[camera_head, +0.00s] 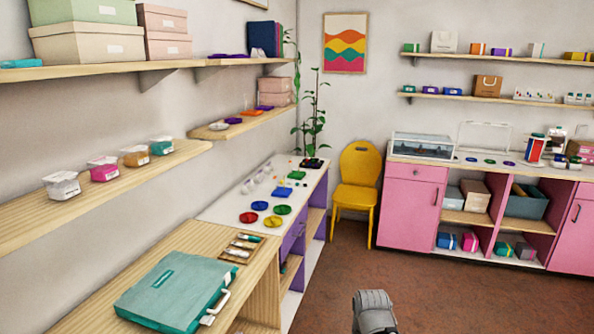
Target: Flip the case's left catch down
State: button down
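A teal case (178,290) lies flat and closed on the wooden counter (215,236) at the lower left. Its white handle (217,306) sticks out from the edge that faces right. Small pale parts sit at that edge by the handle. They are too small for me to tell which is the left catch or whether it is up or down. A grey rounded part of my own arm shows at the bottom centre, over the floor and apart from the case. My gripper's fingers are not in view.
A small wooden tray (228,256) with tools lies behind the case. Colored round dishes (249,217) stand on the white counter beyond. A shelf with small tubs (104,169) hangs above the case's left side. The brown floor (440,290) is open to the right.

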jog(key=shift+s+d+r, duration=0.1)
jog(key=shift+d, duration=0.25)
